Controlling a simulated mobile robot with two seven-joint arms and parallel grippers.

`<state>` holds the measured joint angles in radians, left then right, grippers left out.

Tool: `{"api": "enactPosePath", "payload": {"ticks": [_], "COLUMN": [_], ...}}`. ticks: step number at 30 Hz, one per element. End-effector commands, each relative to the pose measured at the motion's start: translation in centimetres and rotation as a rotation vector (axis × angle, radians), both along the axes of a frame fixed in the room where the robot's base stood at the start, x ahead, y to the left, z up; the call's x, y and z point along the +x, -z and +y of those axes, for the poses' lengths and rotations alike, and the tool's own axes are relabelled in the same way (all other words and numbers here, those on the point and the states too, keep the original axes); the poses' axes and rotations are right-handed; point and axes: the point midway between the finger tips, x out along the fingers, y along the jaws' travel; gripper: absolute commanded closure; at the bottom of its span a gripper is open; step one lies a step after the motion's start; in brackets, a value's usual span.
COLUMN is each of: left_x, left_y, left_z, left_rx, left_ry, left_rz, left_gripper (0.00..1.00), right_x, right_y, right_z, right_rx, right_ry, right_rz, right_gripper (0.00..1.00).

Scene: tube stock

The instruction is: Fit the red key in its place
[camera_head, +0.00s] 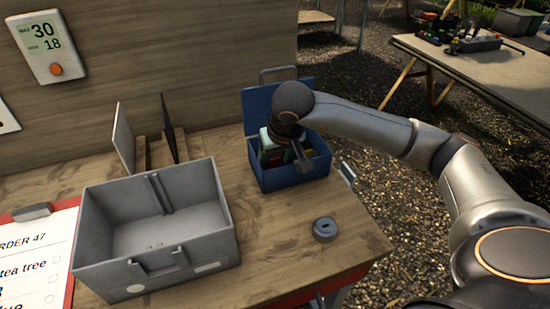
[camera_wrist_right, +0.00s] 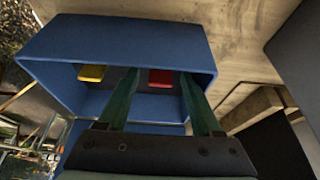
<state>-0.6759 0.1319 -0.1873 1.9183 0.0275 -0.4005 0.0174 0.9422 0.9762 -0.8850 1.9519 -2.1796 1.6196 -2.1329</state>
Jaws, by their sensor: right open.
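A blue box (camera_head: 293,178) with a raised lid stands at the back of the bench. My right gripper (camera_head: 286,155) points down into it. In the right wrist view, its two green fingers are apart, with a red piece (camera_wrist_right: 160,78), likely the red key, seen between their tips (camera_wrist_right: 160,90). I cannot tell whether they touch it; its full shape is hidden. A yellow piece (camera_wrist_right: 92,73) lies left of it inside the box. A round dark grey piece with a slot (camera_head: 325,229) sits on the bench in front of the box. My left gripper is not in view.
An open, empty grey bin (camera_head: 158,270) stands left of the slotted piece. A clipboard with an order sheet (camera_head: 38,262) lies at the far left. Two upright panels (camera_head: 124,138) stand behind the bin. The bench is bare around the slotted piece.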

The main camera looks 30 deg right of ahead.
Motion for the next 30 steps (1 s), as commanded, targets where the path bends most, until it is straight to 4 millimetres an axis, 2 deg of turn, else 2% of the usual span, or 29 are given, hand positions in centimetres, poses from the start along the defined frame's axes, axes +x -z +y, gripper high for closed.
{"api": "enactPosePath", "payload": {"ticks": [9, 10, 12, 21, 27, 30], "left_x": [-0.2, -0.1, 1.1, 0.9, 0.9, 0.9], "left_y": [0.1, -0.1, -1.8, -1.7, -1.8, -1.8], "left_z": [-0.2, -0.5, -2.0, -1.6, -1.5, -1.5], "left_rx": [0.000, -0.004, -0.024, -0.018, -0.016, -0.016], "left_ry": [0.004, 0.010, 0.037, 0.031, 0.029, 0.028], "left_rz": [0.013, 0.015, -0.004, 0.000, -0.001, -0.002], "left_gripper": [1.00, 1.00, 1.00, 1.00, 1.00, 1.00], "right_x": [0.0, 0.0, 0.0, -2.6, -4.0, -4.4], "right_y": [0.0, 0.0, 0.0, -7.0, -10.2, -11.1], "right_z": [0.1, 0.1, 0.1, 0.7, 1.0, 1.1], "right_rx": [0.002, 0.002, 0.002, 0.000, 0.001, 0.001], "right_ry": [-0.002, -0.002, -0.002, -0.003, -0.001, -0.001], "right_rz": [0.001, 0.001, 0.001, -0.007, -0.004, -0.002], "right_gripper": [0.31, 0.31, 0.31, 0.31, 0.31, 0.31]}}
